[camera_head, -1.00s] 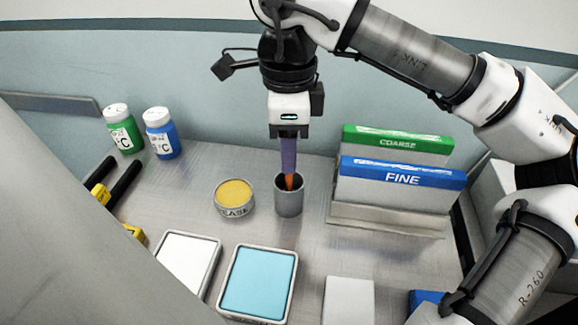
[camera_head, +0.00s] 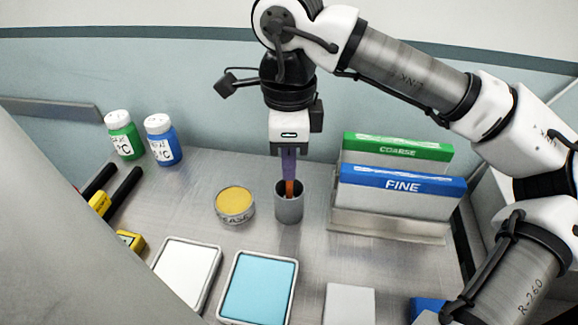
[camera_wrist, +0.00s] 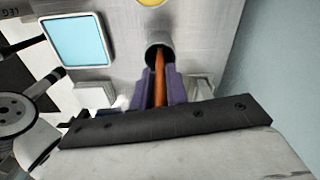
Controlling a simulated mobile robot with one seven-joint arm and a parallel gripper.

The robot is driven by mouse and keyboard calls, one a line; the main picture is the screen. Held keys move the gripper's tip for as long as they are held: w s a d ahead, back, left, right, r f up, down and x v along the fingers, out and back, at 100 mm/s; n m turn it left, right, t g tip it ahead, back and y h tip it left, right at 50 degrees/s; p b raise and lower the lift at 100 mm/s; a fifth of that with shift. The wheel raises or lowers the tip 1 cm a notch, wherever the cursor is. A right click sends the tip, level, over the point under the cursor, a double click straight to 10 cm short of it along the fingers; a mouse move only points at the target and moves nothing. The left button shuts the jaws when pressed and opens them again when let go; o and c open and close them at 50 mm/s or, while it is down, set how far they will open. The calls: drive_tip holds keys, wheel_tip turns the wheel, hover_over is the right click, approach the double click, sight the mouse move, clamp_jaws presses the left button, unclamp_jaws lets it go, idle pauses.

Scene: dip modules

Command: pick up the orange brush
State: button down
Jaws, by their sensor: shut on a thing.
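The orange brush (camera_head: 290,188) stands upright with its lower part inside a grey cylindrical cup (camera_head: 289,208). My gripper (camera_head: 289,176) is above the cup, pointing down, with its purple fingers shut on the brush. In the wrist view the orange handle (camera_wrist: 159,80) runs between the two purple fingers (camera_wrist: 160,92) and into the mouth of the cup (camera_wrist: 158,50). The brush's lower end is hidden inside the cup.
A round tin (camera_head: 234,204) with yellow contents stands just left of the cup. A rack with green COARSE (camera_head: 398,147) and blue FINE (camera_head: 402,181) blocks stands to the right. White (camera_head: 186,268) and light blue (camera_head: 258,287) pads lie in front. Bottles (camera_head: 162,140) stand back left.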

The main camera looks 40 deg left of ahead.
wheel_tip(320, 180, up, 20)
drive_tip(key=p, duration=0.3)
drive_tip(key=shift+p, duration=0.4)
idle(0.4)
